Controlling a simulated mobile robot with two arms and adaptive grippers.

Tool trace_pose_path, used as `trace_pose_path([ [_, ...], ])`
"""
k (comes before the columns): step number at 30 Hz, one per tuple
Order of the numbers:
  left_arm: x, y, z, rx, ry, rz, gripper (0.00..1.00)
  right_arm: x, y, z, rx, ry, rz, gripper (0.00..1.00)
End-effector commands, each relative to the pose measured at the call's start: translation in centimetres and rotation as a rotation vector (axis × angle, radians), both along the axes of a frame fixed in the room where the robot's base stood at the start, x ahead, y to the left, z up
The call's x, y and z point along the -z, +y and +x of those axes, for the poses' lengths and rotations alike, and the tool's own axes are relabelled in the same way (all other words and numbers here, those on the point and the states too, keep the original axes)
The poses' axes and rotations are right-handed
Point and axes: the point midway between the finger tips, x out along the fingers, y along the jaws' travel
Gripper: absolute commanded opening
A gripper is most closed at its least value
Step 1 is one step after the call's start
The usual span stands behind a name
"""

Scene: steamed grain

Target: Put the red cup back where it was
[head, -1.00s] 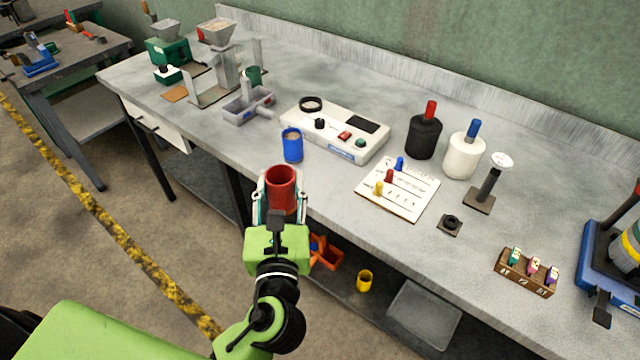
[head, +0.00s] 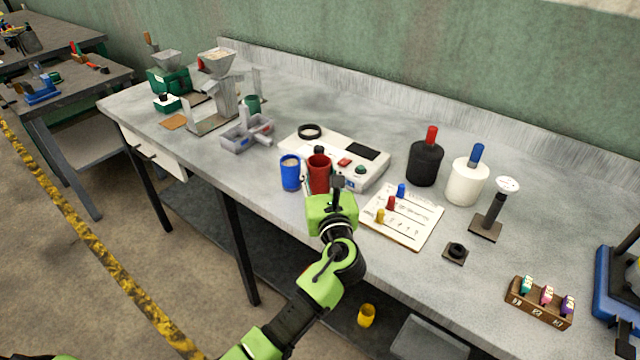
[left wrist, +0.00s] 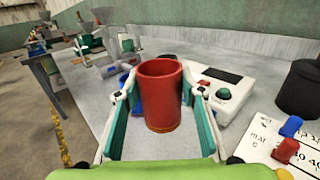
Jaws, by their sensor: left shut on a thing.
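The red cup (head: 319,173) is upright at the front part of the workbench, just right of the blue cup (head: 290,172) and in front of the white device. My left gripper (head: 322,190) is shut on the red cup. In the left wrist view the red cup (left wrist: 160,95) stands between the two fingers, and the blue cup is mostly hidden behind it. I cannot tell whether the cup's base touches the bench. My right gripper is not in view.
The white device (head: 357,160) with buttons is close behind the cup. A card with colored pegs (head: 403,217) lies to the right. A grey tray (head: 247,135) is at the left. Black (head: 425,163) and white (head: 466,181) bottles stand at the back right.

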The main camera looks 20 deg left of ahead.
Motion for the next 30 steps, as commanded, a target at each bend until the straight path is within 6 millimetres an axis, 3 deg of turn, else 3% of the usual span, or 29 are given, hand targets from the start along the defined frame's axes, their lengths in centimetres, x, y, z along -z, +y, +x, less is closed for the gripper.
trace_pose_path([
  [9, 2.8, 0.6, 2.3, -0.001, -0.002, 0.002, 0.00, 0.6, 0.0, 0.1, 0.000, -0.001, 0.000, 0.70],
  [15, 5.5, 0.6, 2.3, -0.001, 0.000, 0.001, 0.00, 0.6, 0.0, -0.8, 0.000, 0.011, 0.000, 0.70],
  [26, 5.9, 0.5, 2.2, 0.000, -0.002, 0.000, 0.00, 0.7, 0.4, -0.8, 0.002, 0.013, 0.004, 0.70],
  [27, 6.0, 0.6, 2.2, 0.000, -0.002, 0.000, 0.39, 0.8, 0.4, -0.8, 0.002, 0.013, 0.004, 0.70],
  [29, 5.9, 0.5, 2.2, 0.000, -0.002, 0.000, 0.53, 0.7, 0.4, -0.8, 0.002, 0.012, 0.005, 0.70],
  [30, 5.9, 0.5, 2.2, 0.000, -0.002, 0.000, 0.53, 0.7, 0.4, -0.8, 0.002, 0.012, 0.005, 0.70],
])
